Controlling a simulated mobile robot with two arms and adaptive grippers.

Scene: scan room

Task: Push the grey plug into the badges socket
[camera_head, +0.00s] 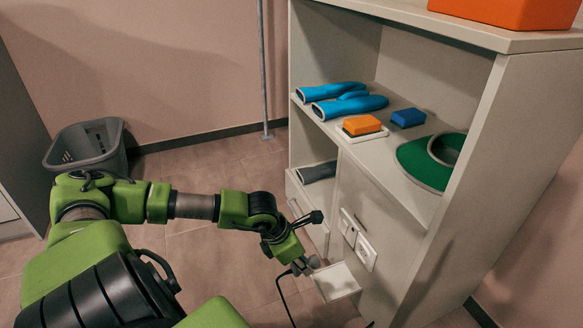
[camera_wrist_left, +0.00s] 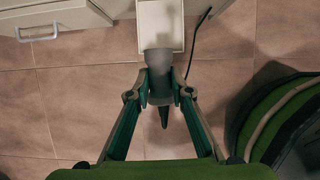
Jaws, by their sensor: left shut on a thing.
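My left gripper (camera_head: 304,265) is shut on the grey plug (camera_wrist_left: 158,64), which sits between its fingertips (camera_wrist_left: 164,90) in the left wrist view. The plug's dark tail points back toward my wrist, and its front overlaps the near end of a small white tray in that view. In the head view the gripper is left of and below two white wall sockets (camera_head: 348,228) (camera_head: 366,252) on the cabinet's front. The plug is apart from both. Their labels are too small to read, so I cannot tell which is the badges one. My right gripper is not in view.
The small white tray (camera_head: 338,283) juts from the cabinet (camera_head: 400,250) just beside my gripper. A black cable (camera_head: 284,300) hangs below. A grey basket (camera_head: 88,147) stands at left. The floor between is clear.

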